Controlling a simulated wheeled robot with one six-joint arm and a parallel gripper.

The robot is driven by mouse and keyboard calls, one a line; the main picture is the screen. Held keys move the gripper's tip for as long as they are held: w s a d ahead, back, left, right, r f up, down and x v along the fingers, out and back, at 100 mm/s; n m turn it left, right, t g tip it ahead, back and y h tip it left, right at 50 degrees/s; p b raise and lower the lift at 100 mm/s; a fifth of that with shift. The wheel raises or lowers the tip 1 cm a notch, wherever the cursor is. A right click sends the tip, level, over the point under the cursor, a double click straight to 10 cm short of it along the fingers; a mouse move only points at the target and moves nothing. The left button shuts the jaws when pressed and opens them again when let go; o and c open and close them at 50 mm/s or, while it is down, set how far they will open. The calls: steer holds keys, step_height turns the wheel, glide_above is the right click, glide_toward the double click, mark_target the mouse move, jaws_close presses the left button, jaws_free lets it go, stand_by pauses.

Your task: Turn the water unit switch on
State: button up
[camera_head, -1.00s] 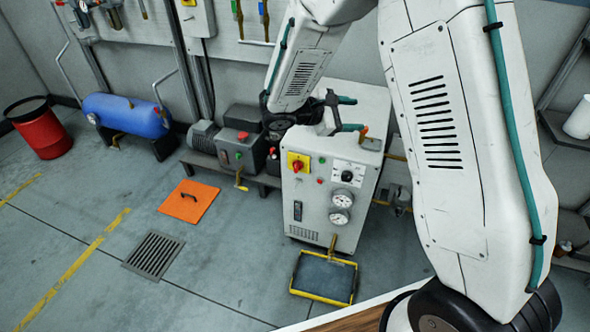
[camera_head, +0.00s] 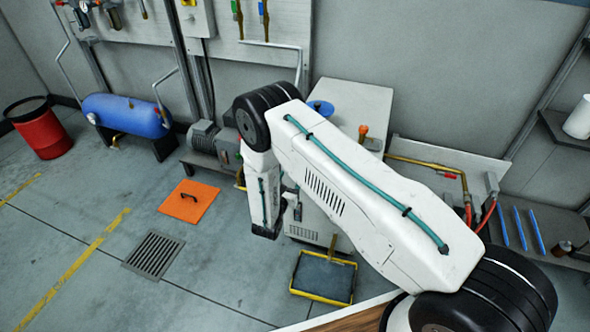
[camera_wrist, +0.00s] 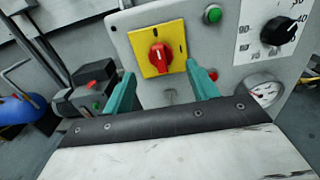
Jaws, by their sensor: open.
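The water unit is a pale grey cabinet (camera_head: 350,105), mostly behind my arm in the head view. Its front panel fills the top of the wrist view. The switch is a red rotary knob (camera_wrist: 160,57) on a yellow square plate (camera_wrist: 148,36). Its white mark stands roughly upright in that view. My gripper (camera_wrist: 160,70) is open, with one teal finger on each side of the knob and nothing held. Whether the fingers touch the panel cannot be told. In the head view my arm hides the knob and the gripper's fingers.
A green button (camera_wrist: 213,14), a black dial (camera_wrist: 278,31) and a gauge (camera_wrist: 264,91) sit right of the switch. A motor unit (camera_wrist: 88,85) stands left. A yellow-rimmed tray (camera_head: 322,297) lies before the cabinet. Open floor lies around the drain grate (camera_head: 153,255).

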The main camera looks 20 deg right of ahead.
steer(key=x, duration=0.6)
steer(key=c, duration=1)
